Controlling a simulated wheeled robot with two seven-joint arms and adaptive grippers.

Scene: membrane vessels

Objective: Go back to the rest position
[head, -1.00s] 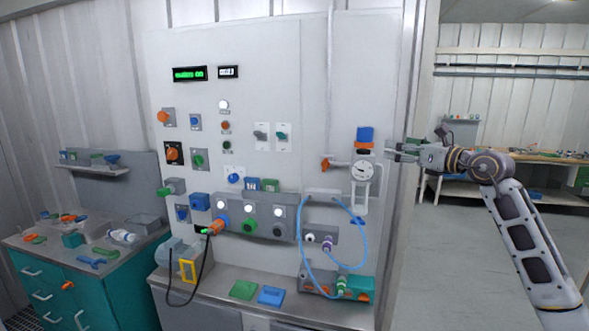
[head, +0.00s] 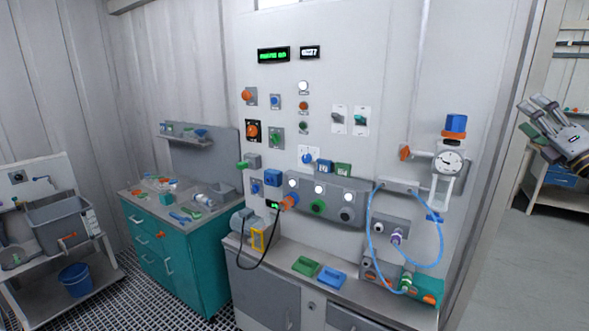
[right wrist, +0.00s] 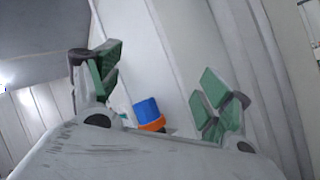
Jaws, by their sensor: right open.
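My right gripper (head: 541,112) is at the right edge of the head view, raised in the air to the right of the white panel (head: 400,60). In the right wrist view its green-padded fingers (right wrist: 160,92) are spread apart with nothing between them. The blue-capped valve with an orange collar (head: 455,126) is on the panel, left of the gripper and apart from it; it also shows beyond the fingers in the right wrist view (right wrist: 148,113). My left gripper is out of view.
A round gauge (head: 449,162) and a looped blue hose (head: 371,229) are on the panel's right side. A grey counter (head: 345,299) runs below. A teal cabinet (head: 185,260) and a cart with a grey bin (head: 60,226) stand left. Floor at right (head: 505,270) is clear.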

